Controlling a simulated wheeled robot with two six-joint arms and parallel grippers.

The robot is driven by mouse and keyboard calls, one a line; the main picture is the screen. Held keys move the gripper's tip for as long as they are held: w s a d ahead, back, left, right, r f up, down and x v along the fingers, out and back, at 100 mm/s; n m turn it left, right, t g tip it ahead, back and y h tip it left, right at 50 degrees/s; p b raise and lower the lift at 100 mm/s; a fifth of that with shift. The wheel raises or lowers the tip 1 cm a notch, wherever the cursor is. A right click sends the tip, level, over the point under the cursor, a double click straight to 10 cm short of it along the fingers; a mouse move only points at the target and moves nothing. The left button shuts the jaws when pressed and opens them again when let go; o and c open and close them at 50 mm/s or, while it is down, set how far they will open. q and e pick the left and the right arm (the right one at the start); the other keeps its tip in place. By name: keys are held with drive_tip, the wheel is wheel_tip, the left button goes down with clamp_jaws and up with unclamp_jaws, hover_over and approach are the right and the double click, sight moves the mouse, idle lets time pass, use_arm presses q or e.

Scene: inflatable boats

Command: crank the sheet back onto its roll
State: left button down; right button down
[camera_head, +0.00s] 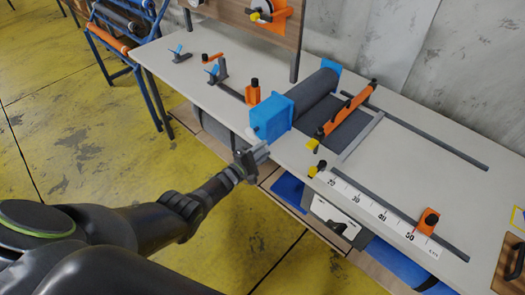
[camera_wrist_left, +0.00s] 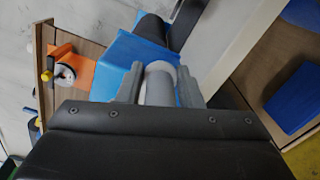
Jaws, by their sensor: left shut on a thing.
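The dark grey roll (camera_head: 313,92) lies between two blue end brackets (camera_head: 271,118) on the bench; it also shows at the top of the left wrist view (camera_wrist_left: 152,28). A dark sheet (camera_head: 345,128) comes off the roll and runs under an orange bar (camera_head: 346,108). My left gripper (camera_head: 258,152) is at the bench's front edge, just in front of the near blue bracket. In the left wrist view its fingers are shut on a grey cylindrical crank grip (camera_wrist_left: 160,88), with the blue bracket (camera_wrist_left: 125,60) behind. The rest of the crank is mostly hidden. My right gripper is out of view.
A ruler strip (camera_head: 372,205) and an orange stop (camera_head: 427,221) on a rail lie to the right on the bench (camera_head: 425,120). Small clamps (camera_head: 215,72) lie at the left. Drawers and blue items are below the bench edge.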

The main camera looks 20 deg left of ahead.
use_arm(q)
drive_tip(key=shift+w+a, duration=0.1)
drive_tip(key=shift+a, duration=0.15)
drive_tip(key=c, duration=1.2)
unclamp_jaws()
drive_tip(key=shift+c, duration=0.2)
drive_tip(key=shift+o, duration=0.4)
drive_tip(key=shift+a+f, duration=0.15)
drive_tip(key=shift+s+p, duration=0.3)
drive_tip(key=shift+s, duration=0.05)
drive_tip(key=p+v, duration=0.4)
drive_tip(key=v, duration=1.2)
drive_tip(key=shift+s+a, duration=0.2)
drive_tip(key=shift+s, duration=0.15)
